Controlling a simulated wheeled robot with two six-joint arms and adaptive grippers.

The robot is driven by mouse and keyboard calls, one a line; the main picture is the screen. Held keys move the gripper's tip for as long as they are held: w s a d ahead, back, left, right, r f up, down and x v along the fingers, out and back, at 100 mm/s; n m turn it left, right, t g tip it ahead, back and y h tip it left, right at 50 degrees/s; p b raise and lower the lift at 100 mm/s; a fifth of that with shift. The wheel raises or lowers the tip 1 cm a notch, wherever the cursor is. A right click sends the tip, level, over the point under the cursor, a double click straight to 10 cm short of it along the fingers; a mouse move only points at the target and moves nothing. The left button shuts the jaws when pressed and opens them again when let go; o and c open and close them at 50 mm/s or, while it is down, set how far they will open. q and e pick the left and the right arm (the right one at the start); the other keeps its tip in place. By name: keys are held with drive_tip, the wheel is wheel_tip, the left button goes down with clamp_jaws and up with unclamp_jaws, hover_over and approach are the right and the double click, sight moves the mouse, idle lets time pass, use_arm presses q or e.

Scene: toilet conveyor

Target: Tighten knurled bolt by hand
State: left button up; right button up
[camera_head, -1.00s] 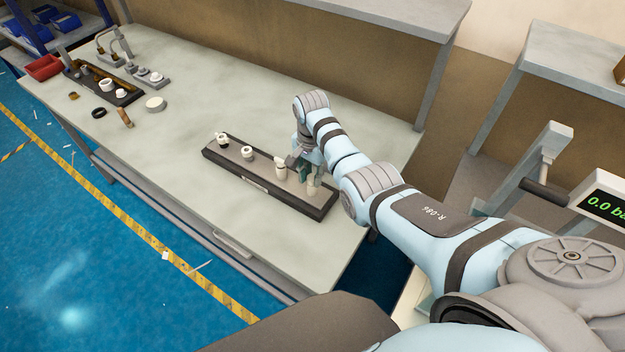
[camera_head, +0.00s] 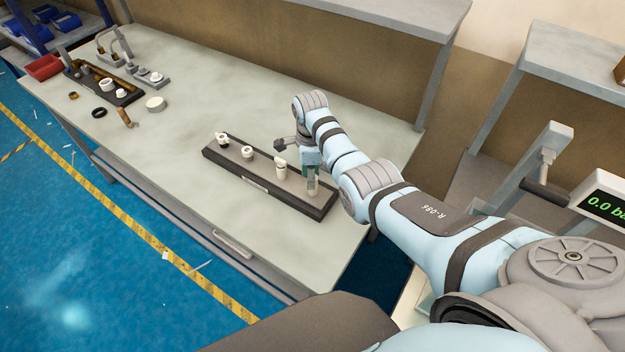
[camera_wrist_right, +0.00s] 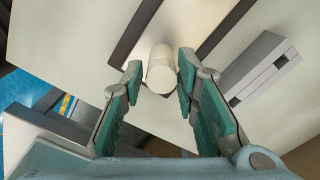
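A long dark-edged fixture (camera_head: 235,172) with a grey top lies on the table and carries several pale upright pieces in a row. The one at its right end, a pale cylindrical bolt (camera_head: 312,188), stands under my right gripper (camera_head: 311,170). In the right wrist view the round cream head of this bolt (camera_wrist_right: 160,72) lies between the tips of the teal finger pads (camera_wrist_right: 160,74). A narrow gap shows on each side, so the fingers look open around it. Knurling and thread are too small to make out. My left gripper is not in view.
A second dark tray (camera_head: 125,97), a red bin (camera_head: 44,68) and small loose parts are at the far left. A stand with a green-digit display (camera_head: 603,204) is at the right.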

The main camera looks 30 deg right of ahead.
drive_tip(key=shift+r, duration=1.55)
drive_tip(key=shift+o, duration=0.2)
drive_tip(key=o, duration=0.5)
drive_tip(key=c, duration=0.4)
drive_tip(key=shift+c, duration=0.2)
